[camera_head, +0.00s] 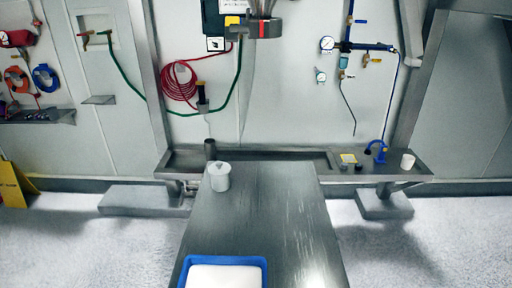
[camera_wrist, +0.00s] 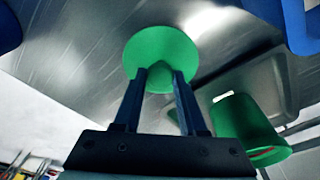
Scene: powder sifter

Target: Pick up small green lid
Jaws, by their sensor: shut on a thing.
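My gripper (camera_wrist: 160,76) is shut on the small green lid (camera_wrist: 161,45) in the wrist view. The lid is a round flat green disc, and its short middle part sits between the two dark blue fingertips. A green container (camera_wrist: 246,122) shows at the right of the wrist view, apart from the fingers and tilted in the picture. The head view shows neither my gripper nor the green lid.
A grey metal table (camera_head: 265,215) carries a lidded white canister (camera_head: 219,177) and a blue tray (camera_head: 265,272) with white contents. A metal machine part (camera_head: 262,28) hangs above. A back bench (camera_head: 270,156) holds small items. Much of the table is bare.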

